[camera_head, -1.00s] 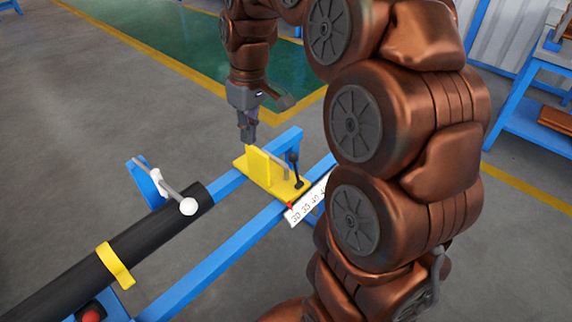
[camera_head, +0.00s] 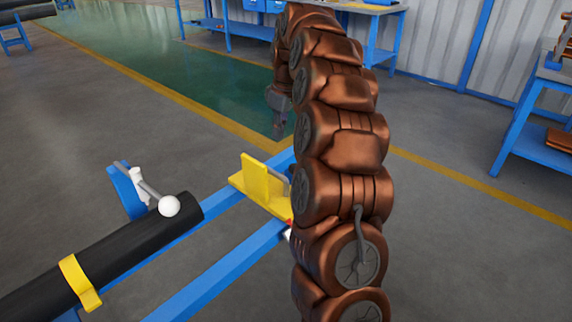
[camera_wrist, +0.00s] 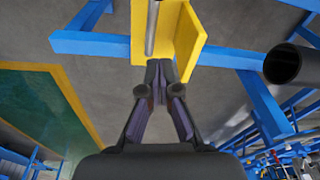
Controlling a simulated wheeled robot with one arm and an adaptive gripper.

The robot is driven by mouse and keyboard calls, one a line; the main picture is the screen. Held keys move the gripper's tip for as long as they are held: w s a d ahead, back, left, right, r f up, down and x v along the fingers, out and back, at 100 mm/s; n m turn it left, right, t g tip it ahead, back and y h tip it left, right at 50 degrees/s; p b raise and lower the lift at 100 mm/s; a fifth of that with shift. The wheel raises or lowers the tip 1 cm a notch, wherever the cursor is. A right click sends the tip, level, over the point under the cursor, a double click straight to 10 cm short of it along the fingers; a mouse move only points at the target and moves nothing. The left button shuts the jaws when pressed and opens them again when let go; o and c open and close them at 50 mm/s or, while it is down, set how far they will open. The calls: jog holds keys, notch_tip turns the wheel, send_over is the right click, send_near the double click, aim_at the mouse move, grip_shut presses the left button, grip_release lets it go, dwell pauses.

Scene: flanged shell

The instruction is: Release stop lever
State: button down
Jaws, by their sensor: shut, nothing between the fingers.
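The yellow stop (camera_head: 256,180), an upright plate on a flat base, sits on the blue rails near the picture's middle. It also shows at the top of the wrist view (camera_wrist: 190,42), with a grey rod (camera_wrist: 151,28) beside its plate. The stop's black lever is hidden behind my arm in the head view, and I cannot make it out in the wrist view. My gripper (camera_wrist: 159,70) is shut and empty, its fingertips close to the rod and plate in the picture; contact cannot be told. In the head view my gripper (camera_head: 279,122) is small, beyond the stop.
A black pipe (camera_head: 120,250) lies along the blue rails (camera_head: 215,275), with a yellow strap (camera_head: 80,282) over it. A white-knobbed handle (camera_head: 168,206) stands at its end. The floor around the frame is clear; a blue bench (camera_head: 530,125) stands at the right.

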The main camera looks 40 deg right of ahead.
jog(key=shift+f, duration=0.1)
jog(key=f+b, duration=0.1)
jog(key=f, duration=0.2)
jog(key=s+f+b, duration=0.1)
jog(key=f, duration=0.2)
jog(key=s+f+b, duration=0.1)
jog(key=f, duration=0.2)
jog(key=shift+d, duration=0.2)
jog(key=shift+s+d, duration=0.1)
jog(key=shift+s, duration=0.15)
jog(key=shift+r, duration=0.1)
dwell(0.4)
